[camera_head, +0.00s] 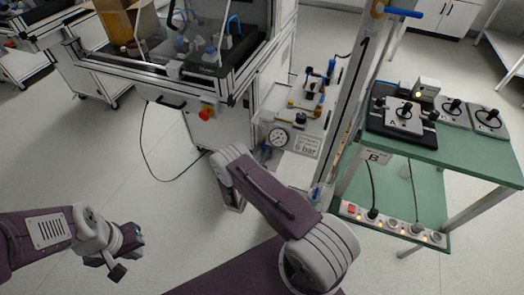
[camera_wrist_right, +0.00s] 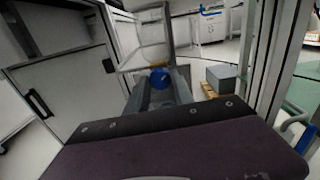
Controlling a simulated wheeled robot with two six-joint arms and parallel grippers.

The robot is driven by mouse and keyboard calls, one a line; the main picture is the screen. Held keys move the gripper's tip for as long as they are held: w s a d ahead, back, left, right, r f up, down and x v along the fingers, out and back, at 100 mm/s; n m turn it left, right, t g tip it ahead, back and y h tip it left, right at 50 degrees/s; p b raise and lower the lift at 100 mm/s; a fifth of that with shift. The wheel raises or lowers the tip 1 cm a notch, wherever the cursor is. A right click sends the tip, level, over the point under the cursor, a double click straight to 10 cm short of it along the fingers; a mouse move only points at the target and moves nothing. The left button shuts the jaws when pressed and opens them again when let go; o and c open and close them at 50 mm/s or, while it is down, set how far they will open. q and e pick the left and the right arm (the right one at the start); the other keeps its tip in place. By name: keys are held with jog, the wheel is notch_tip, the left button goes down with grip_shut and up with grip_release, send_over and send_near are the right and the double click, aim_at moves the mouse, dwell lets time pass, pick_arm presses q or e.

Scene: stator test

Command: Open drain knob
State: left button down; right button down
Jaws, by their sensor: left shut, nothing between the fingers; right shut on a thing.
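A blue knob (camera_wrist_right: 160,76) shows in the right wrist view, between the two grey fingers of my right gripper (camera_wrist_right: 161,90). The right gripper is shut on it. How far the knob is turned cannot be told. In the head view my right arm bends down in front of the white cart, and its gripper and the held knob are hidden behind the arm. My left gripper (camera_head: 126,262) is at the lower left of the head view, shut and empty, above the bare floor and far from the cart.
A tall metal post stands right of the panel. A green table (camera_head: 455,160) with test devices and a lower power strip (camera_head: 392,222) is further right. The floor at left is mostly clear.

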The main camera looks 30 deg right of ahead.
jog(key=shift+n, duration=0.3)
jog(key=n, duration=0.4)
jog(key=shift+b, duration=0.3)
jog(key=shift+n, duration=2.5)
jog(key=c, duration=1.1)
grip_release()
jog(key=shift+s+a, duration=0.1)
